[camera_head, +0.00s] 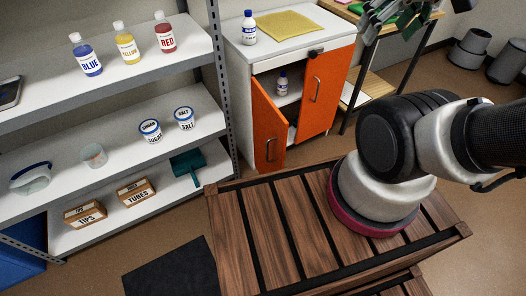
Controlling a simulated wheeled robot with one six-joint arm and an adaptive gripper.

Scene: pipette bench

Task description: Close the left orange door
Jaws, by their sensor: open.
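The left orange door (267,127) of the white cabinet (236,85) stands open, swung outward from its left side, with a metal handle on its face. The right orange door (325,88) appears shut, with an upright handle. Through the gap between them, a small bottle (282,84) shows on an inner shelf. My gripper (377,14) is at the top edge, partly cut off. It is open, well up and to the right of the left door, and apart from it.
A white bottle (249,28) and a yellow cloth (288,26) lie on the cabinet top. A shelf rack (170,52) with bottles and tubs stands close on the cabinet's left. My wooden-slatted base is below. Brown floor lies in front of the cabinet.

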